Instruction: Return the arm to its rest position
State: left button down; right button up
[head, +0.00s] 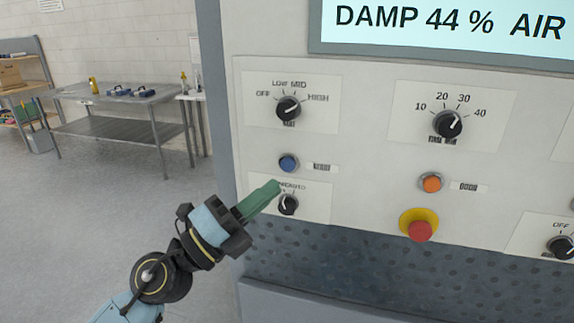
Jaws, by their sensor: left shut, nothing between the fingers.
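My left gripper (272,190) comes in from the lower left with its green fingers closed together and nothing between them. Its fingertips show in front of the panel's lower-left plate, just below the blue button (288,162) and up and left of a small black knob (288,205). They hide part of that plate's label. I cannot tell whether the fingertips touch the panel. My right gripper is not in the head view.
The machine's panel (350,150) has a heat-style knob (288,108), a dial (447,123), an orange button (431,183) and a red emergency button (420,230). A display (450,30) reads "DAMP 44 % AIR". A metal table (115,127) stands back left. Floor (90,220) at left is clear.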

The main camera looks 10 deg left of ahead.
pick_arm(q)
jog(key=w+a+f+n+y+b, duration=0.1)
jog(key=w+a+f+n+y, duration=0.2)
jog(key=f, duration=0.7)
jog(key=w+a+f+n+y+b, duration=0.1)
jog(key=a+f+n+y+b, duration=0.1)
jog(key=f+n+y, duration=0.5)
jog(key=w+a+f+n+b, duration=0.1)
jog(key=w+a+f+n, duration=0.2)
jog(key=f, duration=0.9)
jog(key=s+a+f+n+g+y+b, duration=0.1)
jog(key=s+a+f+n+g+y, duration=0.2)
jog(key=f, duration=0.9)
jog(key=s+a+f+n+g+y+b, duration=0.1)
jog(key=s+f+n+b, duration=0.3)
jog(key=f, duration=0.8)
jog(key=s+f+n+g+y, duration=0.1)
jog(key=s+f+n+g, duration=0.4)
jog(key=s+f, duration=1.4)
jog(key=s+f+n+g+b, duration=0.1)
jog(key=s+f+g, duration=0.2)
jog(key=s, duration=0.8)
jog(key=s+d+f+n+g+b, duration=0.1)
jog(key=s+f+g, duration=0.3)
jog(key=s+f, duration=0.4)
jog(key=s, duration=0.3)
jog(key=shift+d+n+b, duration=0.25)
jog(key=shift+n+b, duration=0.05)
jog(key=shift+b, duration=0.05)
